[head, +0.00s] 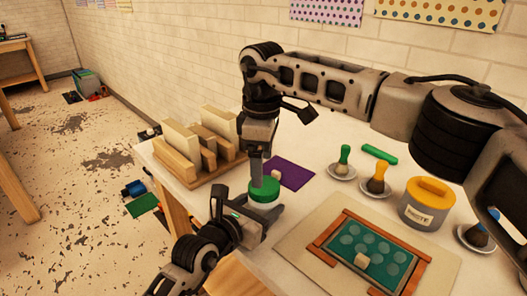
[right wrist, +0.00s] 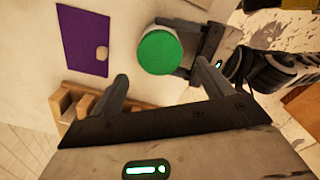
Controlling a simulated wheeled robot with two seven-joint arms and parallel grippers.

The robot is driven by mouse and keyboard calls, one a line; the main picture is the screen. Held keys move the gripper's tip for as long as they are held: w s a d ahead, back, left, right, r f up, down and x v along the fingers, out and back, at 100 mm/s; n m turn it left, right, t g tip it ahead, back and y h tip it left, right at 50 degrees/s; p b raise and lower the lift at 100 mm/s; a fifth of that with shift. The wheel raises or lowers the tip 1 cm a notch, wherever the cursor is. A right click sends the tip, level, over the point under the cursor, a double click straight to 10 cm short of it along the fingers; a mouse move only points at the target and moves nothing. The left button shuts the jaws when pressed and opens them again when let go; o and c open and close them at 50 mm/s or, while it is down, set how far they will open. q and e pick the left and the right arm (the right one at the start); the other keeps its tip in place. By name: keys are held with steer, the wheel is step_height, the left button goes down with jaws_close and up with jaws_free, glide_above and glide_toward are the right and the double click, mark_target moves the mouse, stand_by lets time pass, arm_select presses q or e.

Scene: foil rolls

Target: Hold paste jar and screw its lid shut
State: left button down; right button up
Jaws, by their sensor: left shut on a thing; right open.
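A white jar (head: 265,205) with a green lid (head: 264,188) on top stands upright near the table's front left edge. The green lid also shows from above in the right wrist view (right wrist: 158,50). My left gripper (head: 258,214) is shut on the jar's side, below the lid. My right gripper (head: 257,172) points down at the lid from above. In the right wrist view its two fingers (right wrist: 163,84) are spread apart with nothing between them, and the lid lies just beyond their tips. Whether the lid is threaded tight cannot be told.
A wooden rack (head: 196,150) of blocks stands behind left. A purple sheet (head: 290,172) lies behind the jar. At the right are a yellow-lidded tub (head: 428,203) and tools on small dishes. A green panel in a wooden frame (head: 368,252) lies in front right.

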steer(key=n, duration=0.5)
steer(key=shift+r, duration=0.2)
steer(key=n, duration=0.5)
steer(key=shift+r, duration=0.2)
steer(key=n, duration=0.5)
steer(key=shift+r, duration=0.2)
steer(key=n, duration=0.5)
steer(key=shift+r, duration=0.2)
steer(key=n, duration=0.5)
steer(key=shift+d+r, duration=0.1)
steer(key=shift+r, duration=0.1)
steer(key=n, duration=0.5)
steer(key=shift+s+r, duration=0.1)
steer(key=shift+r, duration=0.1)
steer(key=n, duration=0.4)
steer(key=shift+r, duration=0.15)
steer(key=n, duration=0.4)
steer(key=shift+d+r, duration=0.1)
steer(key=shift+r, duration=0.05)
